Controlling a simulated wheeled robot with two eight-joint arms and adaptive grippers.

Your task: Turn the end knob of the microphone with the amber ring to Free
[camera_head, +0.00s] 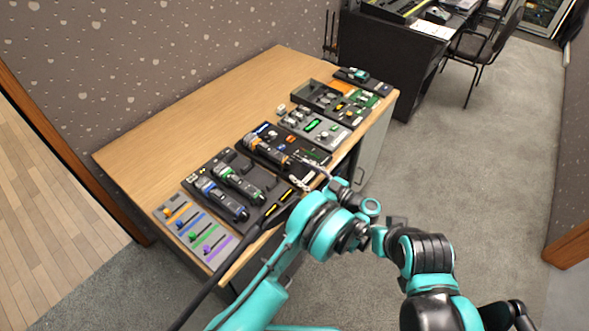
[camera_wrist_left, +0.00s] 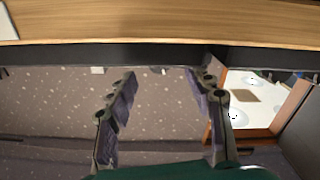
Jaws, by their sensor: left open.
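The microphone with the amber ring (camera_head: 262,143) lies in a dark cradle tray (camera_head: 243,151) near the middle of the table. Its end knob is too small to make out, and I cannot read its setting. My left gripper (camera_head: 309,174) is at the table's front edge, to the right of and nearer than that microphone, apart from it. In the left wrist view its two fingers (camera_wrist_left: 160,76) are spread and empty, with the table edge beyond them. My right gripper is not in view.
Microphones with blue (camera_head: 220,196) and green (camera_head: 238,182) rings lie in the tray to the left. A colored slider panel (camera_head: 192,229) stands at the near left. A grey console (camera_head: 315,129) and other units stand to the right. The table's back (camera_head: 225,107) is bare.

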